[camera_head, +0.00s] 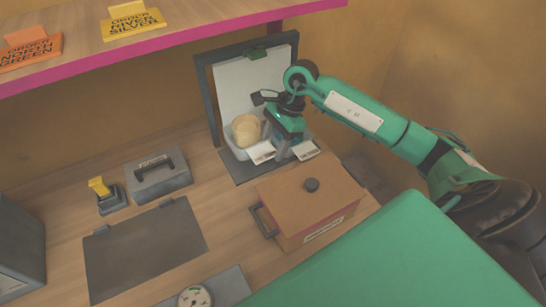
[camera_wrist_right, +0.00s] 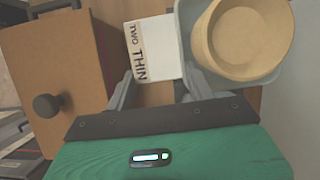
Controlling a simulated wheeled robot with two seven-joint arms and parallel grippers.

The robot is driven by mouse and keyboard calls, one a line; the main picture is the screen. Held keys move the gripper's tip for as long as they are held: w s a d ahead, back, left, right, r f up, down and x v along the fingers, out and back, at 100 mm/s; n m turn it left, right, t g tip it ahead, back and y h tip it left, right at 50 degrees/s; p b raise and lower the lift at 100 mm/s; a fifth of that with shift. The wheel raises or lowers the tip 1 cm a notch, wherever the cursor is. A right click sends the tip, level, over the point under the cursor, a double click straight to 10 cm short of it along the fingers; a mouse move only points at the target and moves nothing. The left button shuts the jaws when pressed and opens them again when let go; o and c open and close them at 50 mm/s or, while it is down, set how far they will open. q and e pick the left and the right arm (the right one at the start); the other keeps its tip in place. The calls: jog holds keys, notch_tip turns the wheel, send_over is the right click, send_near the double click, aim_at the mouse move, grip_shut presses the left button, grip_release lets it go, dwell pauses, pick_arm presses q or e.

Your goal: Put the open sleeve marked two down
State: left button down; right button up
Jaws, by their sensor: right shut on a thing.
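My right gripper (camera_head: 284,151) reaches down from the right and is shut on a white sleeve (camera_head: 262,152). In the right wrist view the sleeve (camera_wrist_right: 150,52) lies between the fingers, with the printed words TWO and THIN along one side. Another white piece (camera_head: 306,150) shows on the right of the fingers; I cannot tell whether it is part of the same sleeve. The sleeve is beside a pale tray holding a round tan bowl-like thing (camera_head: 246,130). I cannot tell whether the sleeve touches the surface under it. My left gripper is not in view.
A brown box with a dark knob (camera_head: 310,205) stands in front of the gripper. A dark frame with a white board (camera_head: 252,85) rises behind. A flat dark plate (camera_head: 145,250), a grey handled box (camera_head: 158,178) and a yellow-topped block (camera_head: 105,195) are on the left.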

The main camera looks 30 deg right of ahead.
notch_tip(320, 180, up, 2)
jog(key=shift+r, duration=0.2)
jog(key=shift+a+r, duration=0.1)
jog(key=shift+a, duration=0.15)
jog(key=a+n+g, duration=0.1)
jog(key=a+n, duration=0.1)
jog(key=a, duration=0.2)
jog(key=a+n, duration=0.3)
jog(key=a, duration=0.1)
jog(key=s+a+f+n+g, duration=0.1)
jog(key=a+n, duration=0.1)
jog(key=a, duration=0.3)
jog(key=shift+s+a+n+g+h, duration=0.1)
jog(key=shift+n+g+h, duration=0.2)
jog(key=shift+h, duration=0.1)
jog(key=s+a+n+h, duration=0.1)
jog(key=a+n, duration=0.2)
jog(key=s+a+f+n+g+h, duration=0.1)
jog(key=s+a+n, duration=0.1)
jog(key=a+n, duration=0.1)
jog(key=s+a+f+n+h, duration=0.1)
jog(key=a+n, duration=0.2)
jog(key=shift+s+f+g, duration=0.2)
jog(key=shift+f+g, duration=0.05)
jog(key=shift+g, duration=0.15)
jog(key=shift+s+a+f+n+h, duration=0.1)
jog(key=shift+s+f+n+h, duration=0.2)
jog(key=shift+n, duration=0.5)
